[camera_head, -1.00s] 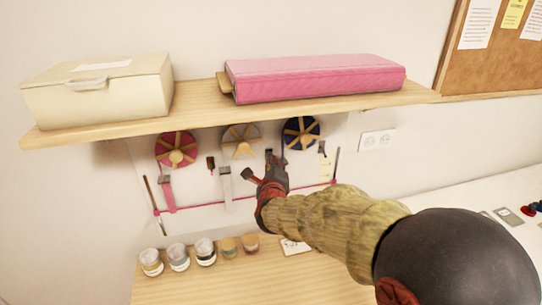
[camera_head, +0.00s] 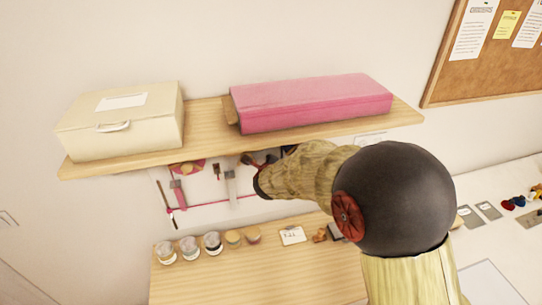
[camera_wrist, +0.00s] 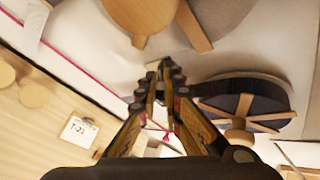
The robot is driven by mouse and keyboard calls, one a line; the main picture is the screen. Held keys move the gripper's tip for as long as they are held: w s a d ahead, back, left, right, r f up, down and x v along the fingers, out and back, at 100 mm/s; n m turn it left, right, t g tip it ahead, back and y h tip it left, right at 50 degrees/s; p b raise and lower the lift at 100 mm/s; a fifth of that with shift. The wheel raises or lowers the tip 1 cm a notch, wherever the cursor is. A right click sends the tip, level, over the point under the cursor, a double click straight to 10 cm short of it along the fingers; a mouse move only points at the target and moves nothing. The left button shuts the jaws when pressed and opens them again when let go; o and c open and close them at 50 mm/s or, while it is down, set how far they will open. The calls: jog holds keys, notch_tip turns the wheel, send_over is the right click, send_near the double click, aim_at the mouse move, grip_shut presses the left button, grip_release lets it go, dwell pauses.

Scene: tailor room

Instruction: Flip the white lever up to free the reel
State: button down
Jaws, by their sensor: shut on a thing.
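My gripper (camera_wrist: 163,88) has its fingers drawn together in the wrist view, their tips at the wall panel. A small piece, seemingly the white lever (camera_wrist: 154,66), is at the fingertips and mostly hidden by them. A pale reel with wooden spokes (camera_wrist: 140,14) is above the tips in the wrist view, and a dark reel (camera_wrist: 240,102) is to the right. In the head view my gripper (camera_head: 258,161) is under the shelf, right of a white hanging bar (camera_head: 231,187). My arm hides the dark reel there.
The wooden shelf (camera_head: 205,125) overhangs the panel, with a cream box (camera_head: 125,130) and a pink bolt (camera_head: 310,102) on it. Several small jars stand on the table (camera_head: 230,275) below.

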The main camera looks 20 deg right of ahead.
jog(key=shift+w+r+g+p, duration=0.15)
jog(key=shift+r+g+p, duration=0.15)
jog(key=shift+p, duration=0.5)
jog(key=c, duration=2)
grip_release()
jog(key=shift+f, duration=0.1)
jog(key=shift+f+b, duration=0.35)
jog(key=shift+b, duration=0.75)
jog(key=t+b, duration=0.1)
jog(key=b, duration=0.2)
jog(key=shift+f, duration=0.25)
jog(key=t+b, duration=0.1)
jog(key=b, duration=0.5)
jog(key=shift+s+f+t+b, duration=0.25)
jog(key=shift+t+b, duration=0.05)
jog(key=shift+t, duration=0.1)
